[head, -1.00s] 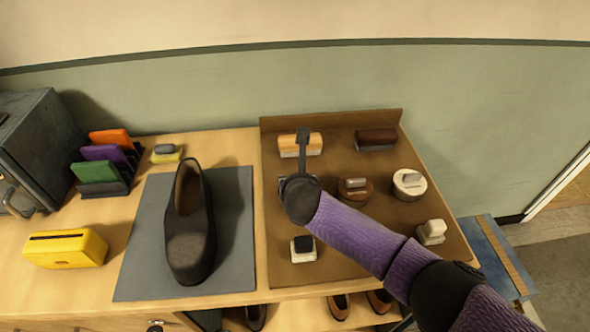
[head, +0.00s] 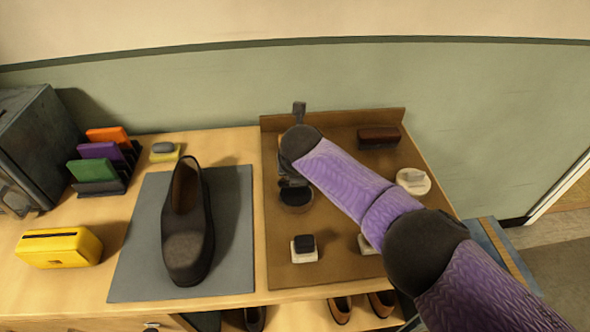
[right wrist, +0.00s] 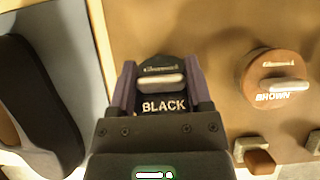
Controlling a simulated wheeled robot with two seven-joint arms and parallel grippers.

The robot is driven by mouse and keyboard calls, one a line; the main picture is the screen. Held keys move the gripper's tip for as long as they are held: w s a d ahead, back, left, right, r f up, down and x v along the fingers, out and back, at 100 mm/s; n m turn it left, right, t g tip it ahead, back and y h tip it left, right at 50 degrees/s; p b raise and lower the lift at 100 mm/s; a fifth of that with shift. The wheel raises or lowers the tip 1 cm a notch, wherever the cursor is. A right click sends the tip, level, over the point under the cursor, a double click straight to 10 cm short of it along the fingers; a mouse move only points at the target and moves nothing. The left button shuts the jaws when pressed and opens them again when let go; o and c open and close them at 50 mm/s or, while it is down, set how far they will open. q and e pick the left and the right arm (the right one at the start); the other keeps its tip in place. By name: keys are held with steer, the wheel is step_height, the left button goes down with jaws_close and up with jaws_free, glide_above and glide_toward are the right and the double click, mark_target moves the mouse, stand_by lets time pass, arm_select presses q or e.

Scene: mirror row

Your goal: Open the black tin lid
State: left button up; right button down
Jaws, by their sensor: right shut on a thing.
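My right gripper (head: 291,180) is above the brown mat, and its forearm hides much of the mat. In the right wrist view, my right gripper (right wrist: 160,84) is shut on the light bar handle of the black tin lid (right wrist: 163,103), a dark disc marked BLACK. In the head view, a round tin with a dark top face and brown rim, the black tin (head: 296,198), shows just below the gripper. The lid appears raised off it, but the gap is partly hidden. My left gripper is not in view.
A brown tin (right wrist: 273,83) sits right of the gripper in the wrist view. A dark shoe (head: 187,225) stands on the grey mat (head: 130,285).

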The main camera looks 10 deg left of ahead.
jaws_free()
steer(key=shift+r, duration=0.1)
steer(key=p+v, duration=0.6)
steer(key=v, duration=0.3)
steer(key=shift+w+p, duration=0.1)
steer(key=shift+p, duration=0.25)
steer(key=shift+s+d+r, duration=0.1)
steer(key=shift+s+r, duration=0.2)
steer(key=shift+s, duration=0.05)
